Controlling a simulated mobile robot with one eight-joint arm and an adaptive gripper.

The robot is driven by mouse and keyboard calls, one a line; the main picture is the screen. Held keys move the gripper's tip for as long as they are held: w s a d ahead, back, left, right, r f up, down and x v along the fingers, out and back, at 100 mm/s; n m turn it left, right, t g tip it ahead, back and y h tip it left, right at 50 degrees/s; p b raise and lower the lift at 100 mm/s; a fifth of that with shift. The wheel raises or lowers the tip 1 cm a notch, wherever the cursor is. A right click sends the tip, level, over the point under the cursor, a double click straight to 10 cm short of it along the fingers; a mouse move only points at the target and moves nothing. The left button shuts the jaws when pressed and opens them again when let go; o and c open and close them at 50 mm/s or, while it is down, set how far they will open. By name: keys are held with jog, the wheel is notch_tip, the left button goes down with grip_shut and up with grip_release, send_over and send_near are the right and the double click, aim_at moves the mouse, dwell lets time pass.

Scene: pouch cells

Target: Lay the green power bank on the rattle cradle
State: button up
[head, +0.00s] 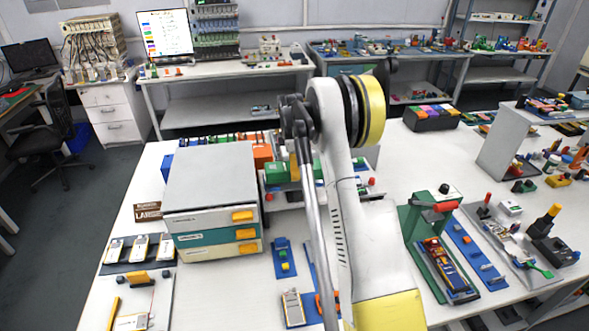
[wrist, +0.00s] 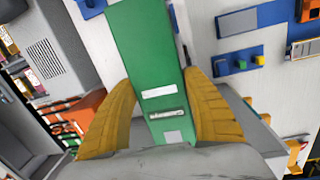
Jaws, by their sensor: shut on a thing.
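The green power bank (wrist: 143,45) is a long flat green block with pale labels. In the wrist view my gripper (wrist: 159,79) has its yellow fingers against both long sides of it, and its near end reaches back towards the palm. In the head view a green block (head: 277,172), which looks like the same power bank, shows behind the drawer stack, partly covered by my arm. A pale grey fixture (head: 287,199) lies around and below it; it may be the rattle cradle, but my arm hides much of it. I cannot tell whether the power bank touches it.
A drawer stack (head: 211,200) with yellow handles stands close on the left. An orange bin (head: 262,152) is behind. Blue plates (head: 283,262) and a meter (head: 293,307) lie in front. A green press (head: 430,240) with a red handle stands on the right. Bare white table shows between them.

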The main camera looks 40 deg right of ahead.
jog(key=shift+f+b, duration=0.8)
jog(key=shift+f, duration=0.4)
jog(key=o, duration=1.5)
jog(key=shift+c, duration=0.2)
jog(key=r, duration=0.8)
jog(key=a+r, duration=0.1)
jog(key=r, duration=0.3)
jog(key=shift+s+a, duration=0.1)
jog(key=shift+s, duration=0.25)
